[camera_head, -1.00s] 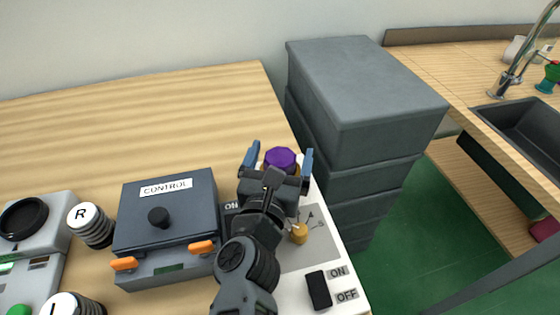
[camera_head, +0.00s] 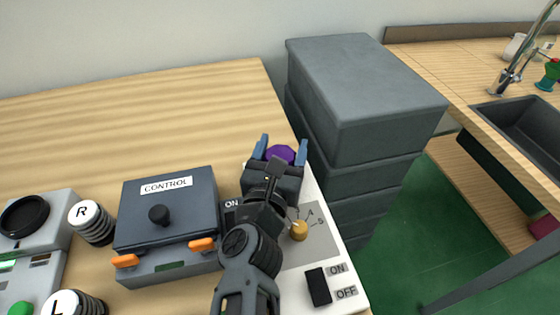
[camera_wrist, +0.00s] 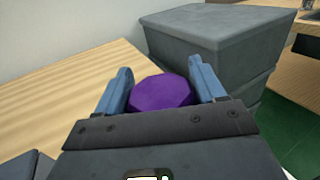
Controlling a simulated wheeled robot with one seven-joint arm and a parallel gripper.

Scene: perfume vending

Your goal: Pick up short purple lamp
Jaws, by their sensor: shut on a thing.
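The short purple lamp (camera_head: 281,154) has a faceted purple top and stands at the far end of the white switch panel (camera_head: 330,241). It also shows in the wrist view (camera_wrist: 160,93), between the two blue fingers. My gripper (camera_head: 283,148) is shut on the lamp, with one finger on each side of it; it also shows in the wrist view (camera_wrist: 160,86). The lamp's lower part is hidden behind my gripper.
A dark control box (camera_head: 165,215) with orange latches sits left of my arm. Cylinders marked R (camera_head: 91,223) and L (camera_head: 74,304) stand farther left. Grey stacked drawers (camera_head: 365,100) rise just right of the table edge. The back of the wooden table (camera_head: 130,115) is clear.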

